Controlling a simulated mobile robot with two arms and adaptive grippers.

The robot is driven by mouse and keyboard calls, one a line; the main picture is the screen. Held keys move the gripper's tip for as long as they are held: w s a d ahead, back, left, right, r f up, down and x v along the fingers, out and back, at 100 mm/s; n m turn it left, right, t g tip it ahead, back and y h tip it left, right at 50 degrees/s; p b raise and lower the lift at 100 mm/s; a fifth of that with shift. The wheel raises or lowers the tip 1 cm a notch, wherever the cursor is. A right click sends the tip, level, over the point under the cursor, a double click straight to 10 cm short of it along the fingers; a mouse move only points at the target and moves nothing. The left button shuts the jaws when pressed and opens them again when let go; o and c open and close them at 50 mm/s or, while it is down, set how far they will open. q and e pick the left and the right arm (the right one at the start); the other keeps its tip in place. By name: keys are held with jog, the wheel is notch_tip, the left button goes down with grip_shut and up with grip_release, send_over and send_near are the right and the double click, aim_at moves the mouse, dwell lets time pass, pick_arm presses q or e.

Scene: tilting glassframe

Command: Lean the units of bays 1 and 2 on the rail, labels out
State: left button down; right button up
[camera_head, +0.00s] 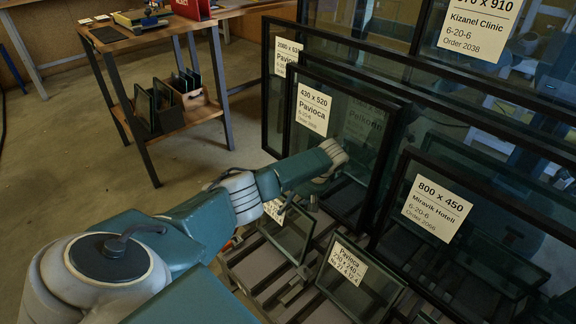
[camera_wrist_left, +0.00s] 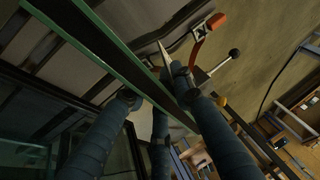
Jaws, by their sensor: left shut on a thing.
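My left gripper (camera_head: 314,202) is shut on a small dark-framed glass unit (camera_head: 290,236). The unit stands tilted on the slatted rack, and my arm partly covers its white label. In the left wrist view the fingers (camera_wrist_left: 152,84) straddle the green-edged glass unit (camera_wrist_left: 118,62). A Pavioca 430 x 520 unit (camera_head: 345,108) leans upright behind the gripper, label out. I cannot identify the bay numbers or the rail. My right gripper is out of view.
Larger framed panes fill the right, including an 800 x 450 unit (camera_head: 480,240) and a Kizanel Clinic unit (camera_head: 482,62). A table (camera_head: 140,42) stands at the back left. Floor at left is clear.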

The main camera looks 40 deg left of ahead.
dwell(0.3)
pick_arm(q)
jog(key=c, duration=1.4)
grip_release()
jog(key=shift+s+f, duration=0.1)
jog(key=shift+f, duration=0.05)
jog(key=v, duration=1.2)
